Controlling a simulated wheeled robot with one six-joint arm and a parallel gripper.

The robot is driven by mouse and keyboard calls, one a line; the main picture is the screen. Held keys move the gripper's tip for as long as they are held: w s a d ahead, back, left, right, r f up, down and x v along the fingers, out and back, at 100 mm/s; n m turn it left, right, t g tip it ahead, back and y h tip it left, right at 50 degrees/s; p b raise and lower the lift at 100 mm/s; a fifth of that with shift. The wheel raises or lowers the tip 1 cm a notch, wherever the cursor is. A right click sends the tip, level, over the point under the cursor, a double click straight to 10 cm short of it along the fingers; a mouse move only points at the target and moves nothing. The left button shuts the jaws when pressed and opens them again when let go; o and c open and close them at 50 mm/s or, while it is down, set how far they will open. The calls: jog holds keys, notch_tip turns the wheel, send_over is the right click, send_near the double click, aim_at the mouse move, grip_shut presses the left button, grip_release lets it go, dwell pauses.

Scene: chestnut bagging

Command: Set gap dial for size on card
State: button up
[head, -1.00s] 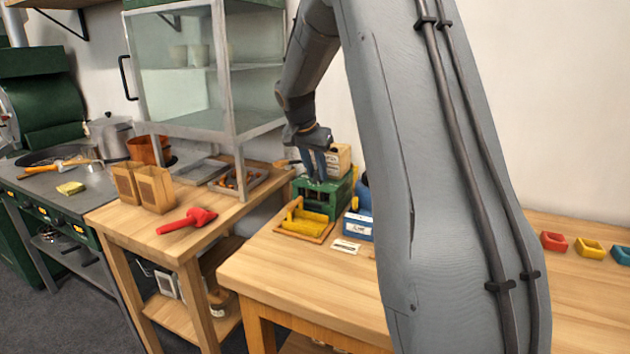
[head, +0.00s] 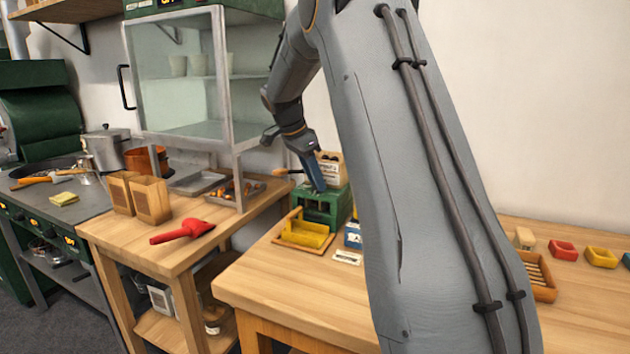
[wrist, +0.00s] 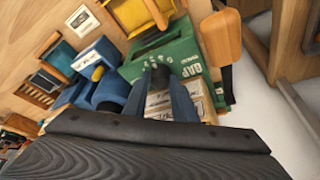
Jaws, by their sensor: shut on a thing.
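The green machine (head: 325,206) stands at the back of the near wooden table. In the wrist view its green top (wrist: 178,52) carries the lettering "GAP" and small pale marks. My gripper (head: 320,188) reaches down to the machine's top; in the wrist view its blue-grey fingers (wrist: 163,76) come close together at the marks. It is shut on the gap dial, which the fingers mostly hide; its setting cannot be read. A small white card (head: 347,257) lies flat on the table in front, also in the wrist view (wrist: 81,20). Its print is too small to read.
A yellow scoop-like piece (head: 305,231) sits in front of the machine. A labelled box (head: 330,168) is behind it. A blue item (wrist: 96,53) stands close beside it. Red (head: 563,249) and yellow (head: 601,257) trays are at right.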

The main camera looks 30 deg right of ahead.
dwell(0.3)
jog(key=o, duration=1)
